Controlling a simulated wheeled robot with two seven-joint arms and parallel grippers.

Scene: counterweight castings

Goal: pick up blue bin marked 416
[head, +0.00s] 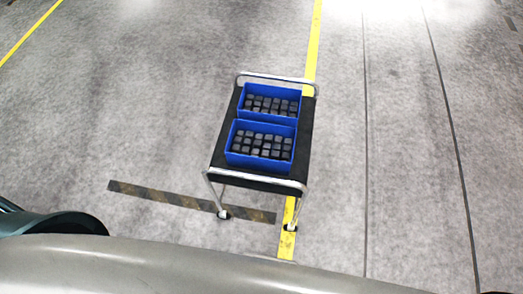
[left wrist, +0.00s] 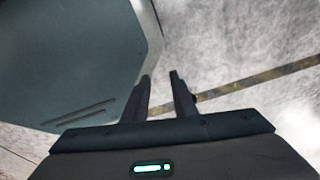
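Two blue bins stand on a black-topped cart (head: 222,146) with metal rails. The near blue bin (head: 258,162) and the far blue bin (head: 270,115) each hold several dark grey blocks. No marking can be read on either bin, so I cannot tell which is 416. My left gripper (left wrist: 161,78) shows in the left wrist view with its two fingers apart and nothing between them. It is over the floor, away from the cart. My right gripper is not in view.
A black-and-tan striped strip (head: 165,195) lies on the floor left of the cart's near legs. A yellow floor line (head: 286,243) runs under the cart. The grey floor (head: 420,150) around the cart is clear.

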